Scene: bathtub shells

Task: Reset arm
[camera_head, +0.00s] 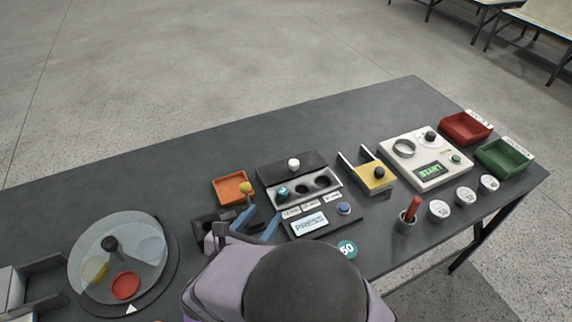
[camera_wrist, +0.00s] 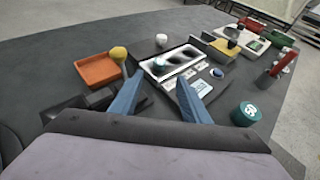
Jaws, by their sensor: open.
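My gripper (camera_head: 265,214) has two blue fingers spread apart with nothing between them. In the head view it is over the table, just left of the dark panel (camera_head: 322,227) with a "PRESS" screen. In the wrist view my gripper (camera_wrist: 160,80) points toward the white-framed slot tray (camera_wrist: 173,66), its fingers apart and empty. A yellow ball (camera_wrist: 119,54) is beside the left finger, near the orange tray; it also shows in the head view (camera_head: 247,188). What bears the ball is partly hidden.
An orange tray (camera_head: 231,189) stands behind the gripper. A round clear-lidded turntable (camera_head: 95,262) is at left. To the right are a yellow holder (camera_head: 374,180), a "START" machine (camera_head: 432,170), red (camera_head: 465,130) and green (camera_head: 500,158) bins, and several numbered weights. The table's back left is clear.

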